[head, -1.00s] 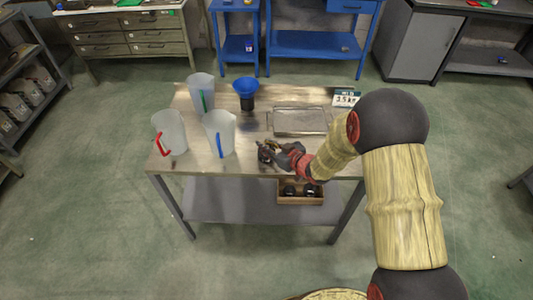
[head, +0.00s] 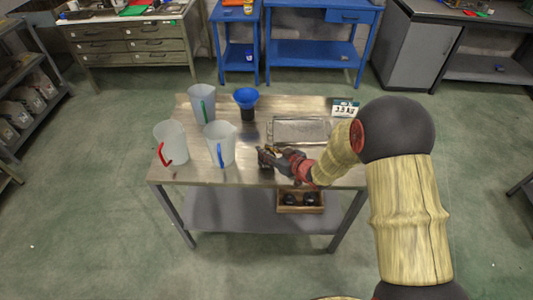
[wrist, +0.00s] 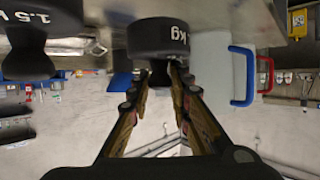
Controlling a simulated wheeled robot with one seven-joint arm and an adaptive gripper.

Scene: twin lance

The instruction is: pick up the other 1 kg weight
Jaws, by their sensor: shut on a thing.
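Another dark weight (wrist: 25,50), marked 1.5, shows at the left of the wrist view, apart from the fingers. Two dark weights (head: 290,199) (head: 310,200) sit in a wooden box on the lower shelf.
Jugs with red (head: 171,142), green (head: 202,104) and blue (head: 220,143) handles stand at the table's left. A metal tray (head: 300,130) lies behind my gripper, near a sign (head: 345,108) apparently reading 3.5 kg.

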